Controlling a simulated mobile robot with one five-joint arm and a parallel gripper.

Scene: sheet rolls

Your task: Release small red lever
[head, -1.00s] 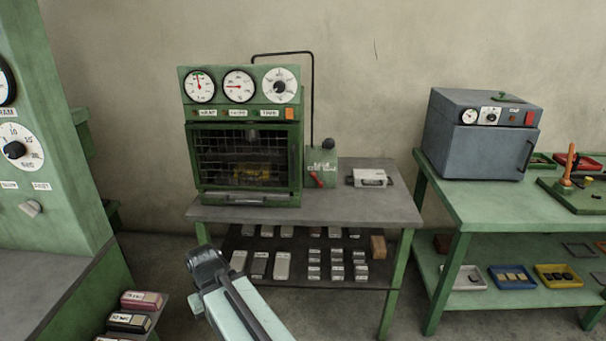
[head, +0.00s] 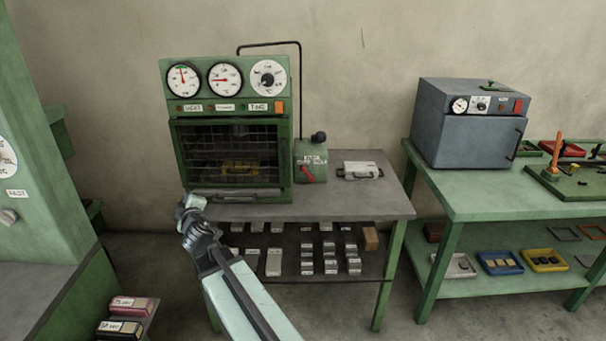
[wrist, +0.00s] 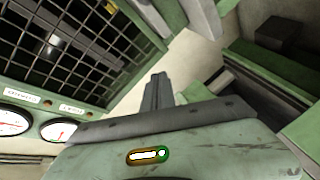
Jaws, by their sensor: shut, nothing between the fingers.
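The small red lever (head: 307,172) sits on the front of a small green box (head: 312,152) with a black knob on top. The box stands right of the green press (head: 225,120) on the grey-topped table (head: 330,206). The lever slants, its lower end to the right. My gripper (head: 190,203) is in front of the press's lower left corner, well left of the lever and apart from it. In the wrist view, my gripper's dark fingers (wrist: 158,92) are together and empty. The press's wire grille (wrist: 75,40) shows there at upper left; I cannot make out the lever.
A grey case with handles (head: 360,170) lies right of the green box. Several grey blocks rest on the shelf below. A green cabinet (head: 40,170) stands at left. A grey oven (head: 470,125) stands on a green table at right.

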